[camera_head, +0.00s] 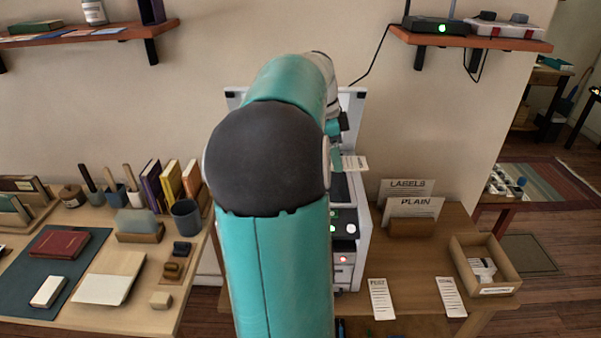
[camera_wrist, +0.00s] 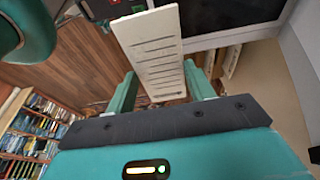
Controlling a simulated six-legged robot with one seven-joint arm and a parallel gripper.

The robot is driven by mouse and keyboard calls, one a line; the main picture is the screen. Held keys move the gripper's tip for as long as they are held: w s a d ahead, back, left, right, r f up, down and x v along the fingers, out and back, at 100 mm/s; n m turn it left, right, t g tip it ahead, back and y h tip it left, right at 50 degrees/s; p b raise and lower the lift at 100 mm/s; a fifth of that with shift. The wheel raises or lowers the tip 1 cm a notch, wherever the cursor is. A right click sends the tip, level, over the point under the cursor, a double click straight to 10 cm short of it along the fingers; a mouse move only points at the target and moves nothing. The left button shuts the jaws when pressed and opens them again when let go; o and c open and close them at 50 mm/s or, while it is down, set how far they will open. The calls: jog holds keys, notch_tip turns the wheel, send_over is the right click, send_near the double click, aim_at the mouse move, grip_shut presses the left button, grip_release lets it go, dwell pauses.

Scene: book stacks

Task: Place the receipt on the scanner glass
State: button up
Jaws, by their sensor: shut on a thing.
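My gripper (camera_wrist: 160,84) is shut on the receipt (camera_wrist: 155,45), a white slip with printed lines that sticks out beyond the fingers. In the head view the receipt (camera_head: 354,162) is held up at the white scanner machine (camera_head: 361,215), beside its raised lid or back panel (camera_head: 352,105). A dark glass-like panel (camera_wrist: 228,12) with a pale frame lies just beyond and right of the receipt in the wrist view. My arm hides much of the machine in the head view, including most of its dark top (camera_head: 341,187).
Labelled cards, LABELS (camera_head: 408,186) and PLAIN (camera_head: 412,207), stand in a holder right of the machine. Two paper slips (camera_head: 381,298) (camera_head: 451,296) and an open box (camera_head: 485,262) lie on that table. A cluttered desk (camera_head: 130,318) stands left. Shelves (camera_head: 470,38) hang above.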

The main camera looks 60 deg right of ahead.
jog(key=w+d+f, duration=0.2)
jog(key=w+f, duration=0.1)
jog(key=w+d+f, duration=0.3)
jog(key=w, duration=0.1)
jog(key=w+d+f, duration=0.2)
jog(key=w+f, duration=0.1)
jog(key=shift+w+d+f, duration=0.1)
jog(key=shift+w+d, duration=0.05)
jog(key=shift+d, duration=0.2)
jog(key=shift+w+d+f, duration=0.1)
jog(key=shift+f, duration=1.6)
jog(key=shift+f, duration=0.1)
jog(key=o, duration=1)
